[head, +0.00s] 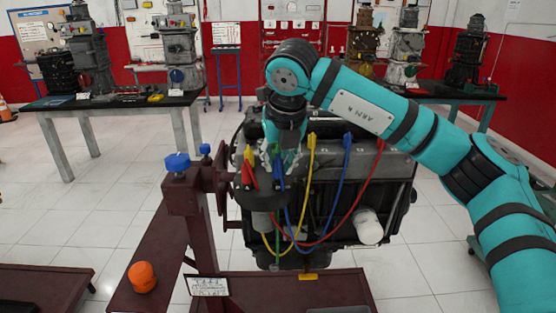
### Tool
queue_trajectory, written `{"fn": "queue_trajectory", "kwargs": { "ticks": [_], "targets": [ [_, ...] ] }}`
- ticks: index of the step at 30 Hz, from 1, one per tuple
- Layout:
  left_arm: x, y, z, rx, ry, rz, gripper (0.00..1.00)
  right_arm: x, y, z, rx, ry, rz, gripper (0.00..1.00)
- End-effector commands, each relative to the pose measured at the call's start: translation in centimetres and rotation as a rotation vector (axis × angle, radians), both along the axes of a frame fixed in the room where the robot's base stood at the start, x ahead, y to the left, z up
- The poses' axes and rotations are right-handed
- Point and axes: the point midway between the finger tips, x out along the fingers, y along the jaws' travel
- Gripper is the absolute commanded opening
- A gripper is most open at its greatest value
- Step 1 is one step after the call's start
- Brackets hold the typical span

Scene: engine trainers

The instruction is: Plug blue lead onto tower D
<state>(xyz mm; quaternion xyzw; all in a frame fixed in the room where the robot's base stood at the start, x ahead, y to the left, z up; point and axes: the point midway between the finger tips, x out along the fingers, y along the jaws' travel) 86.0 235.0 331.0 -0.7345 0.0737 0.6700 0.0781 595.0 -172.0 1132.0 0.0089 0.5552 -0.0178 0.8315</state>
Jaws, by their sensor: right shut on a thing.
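My right gripper (283,160) points down over the engine's left end, shut on the blue lead's boot (279,176). The boot is at the right side of a dark round cap (256,198); I cannot tell whether it touches a tower. A yellow boot (248,155) and a red boot (248,176) stand upright on the cap. The blue lead (334,190) loops to its other blue end (347,140) on top of the engine (390,165). The tower letters are not readable, and the gripper partly hides this area. My left gripper is out of view.
Yellow (308,190), red (365,195) and green (278,245) leads hang close around the blue one. A maroon stand post (198,225) with a blue knob (177,162) stands just left. A white cylinder (369,227) sticks out low right. An orange knob (142,276) is front left.

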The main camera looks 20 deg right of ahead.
Motion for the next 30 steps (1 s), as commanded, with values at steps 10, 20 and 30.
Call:
{"fn": "queue_trajectory", "kwargs": {
  "ticks": [10, 20, 30],
  "targets": [
    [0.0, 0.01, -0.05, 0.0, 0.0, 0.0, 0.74, 0.01, 0.01, -0.04, 0.0, 0.0, 0.0, 0.0],
    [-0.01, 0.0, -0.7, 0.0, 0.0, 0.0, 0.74, 0.01, 0.03, -0.58, 0.0, 0.0, 0.0, 0.0],
    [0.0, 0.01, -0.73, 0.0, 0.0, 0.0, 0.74, 0.02, 0.03, -0.59, 0.0, 0.0, 0.0, 0.0]
  ]
}}
